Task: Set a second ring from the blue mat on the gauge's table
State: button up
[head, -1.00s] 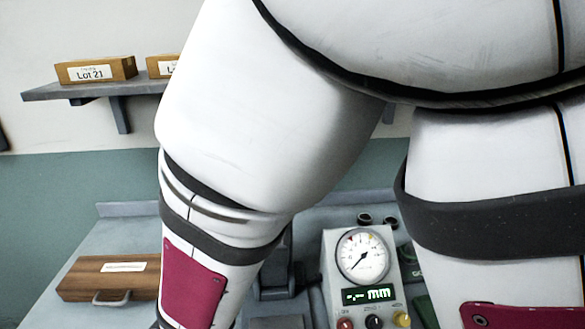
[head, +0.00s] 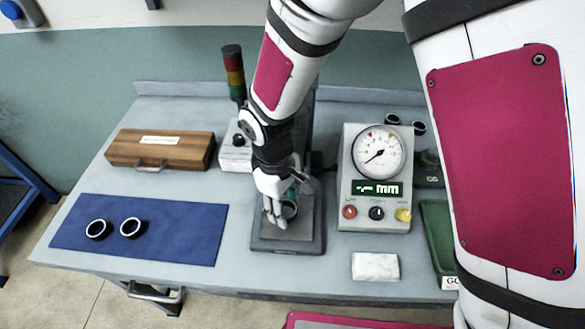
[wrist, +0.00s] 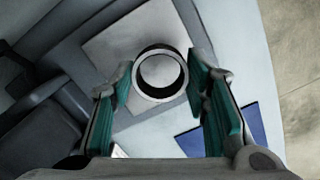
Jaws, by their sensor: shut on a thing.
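My gripper (head: 281,207) is shut on a dark-rimmed steel ring (wrist: 160,75). In the wrist view the ring sits between the two green finger pads, with its open bore facing the camera. In the head view the held ring (head: 290,210) is partly hidden by the fingers. It is over the gauge's square grey table (head: 302,240); I cannot tell whether it touches the plate. Two more rings, a left one (head: 97,229) and a right one (head: 132,228), lie apart on the blue mat (head: 185,240). The gauge's dial box (head: 376,180) stands right of the table.
A wooden case (head: 160,149) lies behind the mat. A signal lamp (head: 234,72) stands behind the gauge. A white pad (head: 375,266) lies in front of the dial box, and a green tray (head: 437,235) is to its right. Two rings (head: 392,119) (head: 419,128) are at the back right.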

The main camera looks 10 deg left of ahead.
aim_at(287, 215)
jog(key=shift+w, duration=0.6)
jog(key=shift+w+f+p, duration=0.15)
jog(key=shift+f+p, duration=0.1)
jog(key=shift+f, duration=0.65)
jog(key=shift+w+f+p, duration=0.15)
jog(key=shift+f+p, duration=0.1)
jog(key=shift+f, duration=0.65)
jog(key=shift+f, duration=0.15)
jog(key=o, duration=1.2)
jog(key=r, duration=0.4)
jog(key=r+b, duration=0.1)
jog(key=r, duration=0.3)
jog(key=a+r+b, duration=0.1)
jog(key=r, duration=0.3)
jog(key=shift+w+a+r, duration=0.1)
jog(key=shift+w, duration=0.2)
